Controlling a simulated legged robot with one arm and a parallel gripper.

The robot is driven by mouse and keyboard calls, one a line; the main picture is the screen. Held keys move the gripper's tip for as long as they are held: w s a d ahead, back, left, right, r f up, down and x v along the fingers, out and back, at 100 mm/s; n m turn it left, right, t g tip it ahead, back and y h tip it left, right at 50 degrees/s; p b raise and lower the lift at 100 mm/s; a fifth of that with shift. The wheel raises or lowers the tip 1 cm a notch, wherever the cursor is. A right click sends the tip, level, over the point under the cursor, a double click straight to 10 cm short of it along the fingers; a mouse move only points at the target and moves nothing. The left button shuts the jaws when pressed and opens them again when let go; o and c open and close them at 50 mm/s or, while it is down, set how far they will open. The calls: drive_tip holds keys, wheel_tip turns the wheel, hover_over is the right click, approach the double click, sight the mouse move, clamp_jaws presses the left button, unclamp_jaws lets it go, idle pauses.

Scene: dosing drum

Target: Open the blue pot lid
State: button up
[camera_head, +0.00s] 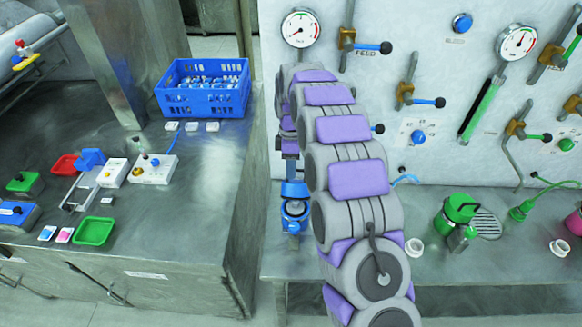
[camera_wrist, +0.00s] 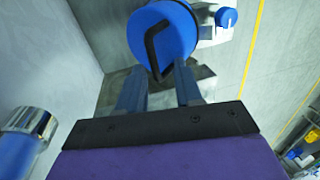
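The blue pot (camera_head: 295,214) stands on the right-hand metal bench, left of my arm, with its blue lid (camera_head: 295,189) on top. In the wrist view the round blue lid (camera_wrist: 172,28) fills the top middle, with a bent black handle bar across it. My gripper (camera_wrist: 160,72) has its two fingers apart, one on each side of the lower end of the bar. I cannot tell whether they touch the lid. In the head view my arm hides most of the gripper, just above the pot.
A green pot (camera_head: 460,208) with a grate stands farther right. Gauges and handled valves (camera_head: 362,47) line the wall behind. A blue crate (camera_head: 205,88) sits on the left bench. A blue fitting with a chrome collar (camera_wrist: 30,125) is at lower left in the wrist view.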

drive_tip(key=v, duration=0.2)
drive_tip(key=shift+s+r, duration=0.1)
drive_tip(key=shift+r, duration=0.3)
drive_tip(key=s+d+r+p, duration=0.1)
drive_tip(key=s+d, duration=0.3)
drive_tip(key=s, duration=1.1)
drive_tip(key=shift+s+r, duration=0.15)
drive_tip(key=shift+s, duration=0.15)
drive_tip(key=shift+a, duration=0.1)
drive_tip(key=shift+c, duration=0.2)
